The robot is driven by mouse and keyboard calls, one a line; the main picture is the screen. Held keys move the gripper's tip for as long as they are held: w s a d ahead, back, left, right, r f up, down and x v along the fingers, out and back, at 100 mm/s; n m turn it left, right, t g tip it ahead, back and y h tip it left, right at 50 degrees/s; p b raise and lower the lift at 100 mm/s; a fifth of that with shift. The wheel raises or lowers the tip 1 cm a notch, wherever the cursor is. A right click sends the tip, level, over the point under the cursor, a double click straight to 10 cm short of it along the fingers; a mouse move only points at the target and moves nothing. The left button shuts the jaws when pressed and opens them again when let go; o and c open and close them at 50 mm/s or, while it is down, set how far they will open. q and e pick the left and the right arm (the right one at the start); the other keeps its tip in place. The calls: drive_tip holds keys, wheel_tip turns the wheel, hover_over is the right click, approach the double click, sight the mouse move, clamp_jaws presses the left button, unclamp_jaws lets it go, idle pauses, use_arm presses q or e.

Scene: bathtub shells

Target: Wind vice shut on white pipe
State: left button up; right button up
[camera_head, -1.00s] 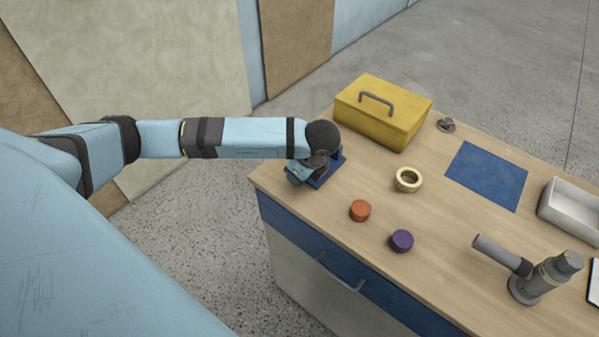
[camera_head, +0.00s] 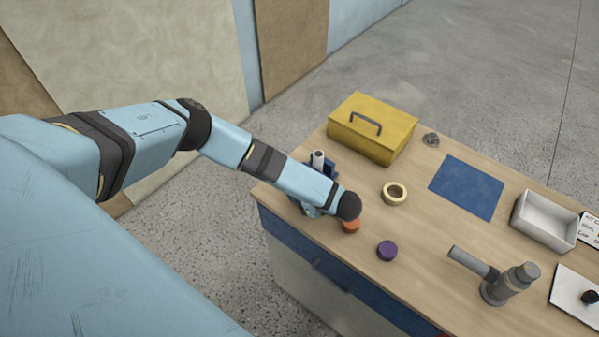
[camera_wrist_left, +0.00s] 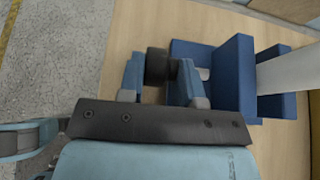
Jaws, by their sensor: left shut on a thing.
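The blue vice (camera_head: 330,168) stands at the left end of the workbench, partly hidden behind my left arm; it also shows in the left wrist view (camera_wrist_left: 234,78). The white pipe (camera_head: 318,157) stands upright at the vice and shows again among its blue blocks in the left wrist view (camera_wrist_left: 290,70). I cannot tell whether the jaws touch the pipe. In the head view the gripper (camera_head: 311,209) is mostly hidden by my wrist.
An orange disc (camera_head: 351,227) lies beside my wrist, partly covered. A purple disc (camera_head: 387,251), a tape roll (camera_head: 395,194), a yellow toolbox (camera_head: 372,128) and a blue mat (camera_head: 466,187) are on the bench. A grey tool (camera_head: 507,284) and a white tray (camera_head: 544,220) are further right.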

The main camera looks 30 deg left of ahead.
use_arm(q)
drive_tip(key=shift+s+f, duration=0.25)
drive_tip(key=shift+s, duration=0.15)
drive_tip(key=o, duration=0.6)
drive_tip(key=shift+o, duration=0.7)
drive_tip(key=shift+s, duration=0.1)
drive_tip(key=shift+r, duration=0.15)
drive_tip(key=shift+w, duration=0.2)
drive_tip(key=shift+d+r, duration=0.35)
drive_tip(key=shift+d, duration=0.1)
drive_tip(key=v, duration=1.2)
drive_tip(key=shift+s+d+f, duration=0.1)
drive_tip(key=shift+d+f, duration=0.1)
drive_tip(key=shift+f, duration=0.05)
drive_tip(key=shift+d+r, duration=0.15)
drive_tip(key=shift+d, duration=0.1)
